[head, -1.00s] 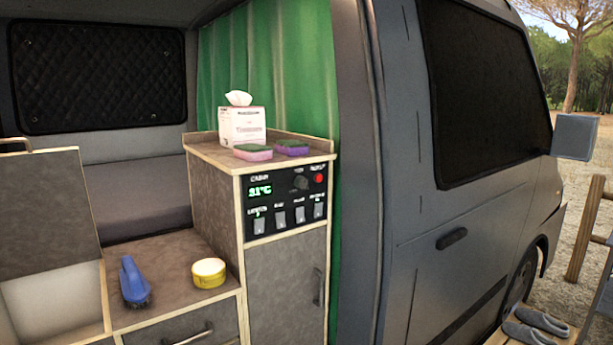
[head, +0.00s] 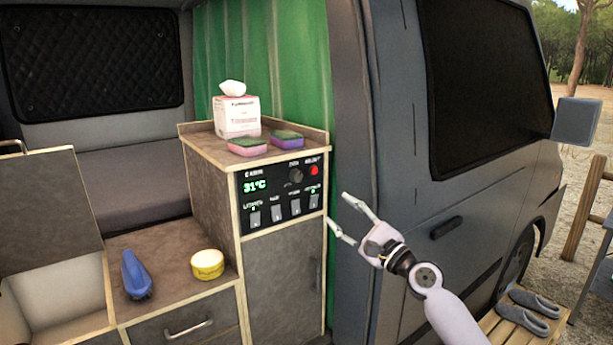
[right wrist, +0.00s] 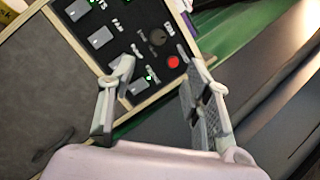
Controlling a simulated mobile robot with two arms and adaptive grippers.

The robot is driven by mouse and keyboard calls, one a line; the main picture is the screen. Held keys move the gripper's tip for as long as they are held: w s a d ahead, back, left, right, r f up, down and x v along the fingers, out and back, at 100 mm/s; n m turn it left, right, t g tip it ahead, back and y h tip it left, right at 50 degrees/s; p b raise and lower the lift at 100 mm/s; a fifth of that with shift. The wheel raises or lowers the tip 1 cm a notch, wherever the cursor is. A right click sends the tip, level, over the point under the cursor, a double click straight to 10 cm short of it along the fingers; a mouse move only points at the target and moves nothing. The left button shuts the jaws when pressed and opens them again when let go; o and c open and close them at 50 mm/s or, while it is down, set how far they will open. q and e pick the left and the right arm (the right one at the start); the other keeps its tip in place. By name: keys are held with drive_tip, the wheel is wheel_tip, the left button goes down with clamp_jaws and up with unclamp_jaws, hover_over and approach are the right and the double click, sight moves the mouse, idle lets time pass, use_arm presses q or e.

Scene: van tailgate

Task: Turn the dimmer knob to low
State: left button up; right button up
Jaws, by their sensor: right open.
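The dimmer knob (head: 296,175) is a small dark round knob on the black control panel (head: 262,207) of the tall cabinet. It sits left of a red button (head: 314,170) and above a row of switches. It also shows in the right wrist view (right wrist: 157,37), beyond my fingers. My right gripper (head: 338,214) is open and empty, to the right of the panel and a little lower, apart from it. In the right wrist view its two fingers (right wrist: 157,75) spread before the panel's edge. My left gripper is not in view.
A tissue box (head: 236,117) and two sponges (head: 248,147) stand on the cabinet top. A blue brush (head: 135,274) and a yellow round tin (head: 207,264) sit on the lower counter. The van's grey door (head: 460,235) is right of my arm. Slippers (head: 528,312) lie outside.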

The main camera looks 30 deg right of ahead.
drive_tip(key=p, duration=0.1)
approach(297, 176)
drive_tip(key=p+x, duration=0.1)
drive_tip(key=x, duration=0.6)
drive_tip(key=shift+w+a, duration=0.1)
drive_tip(key=shift+w, duration=0.3)
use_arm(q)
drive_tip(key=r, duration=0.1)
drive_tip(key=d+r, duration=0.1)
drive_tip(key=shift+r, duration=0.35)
use_arm(e)
drive_tip(key=shift+r, duration=0.1)
drive_tip(key=shift+c, duration=0.5)
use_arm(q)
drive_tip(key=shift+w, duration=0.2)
use_arm(e)
clamp_jaws()
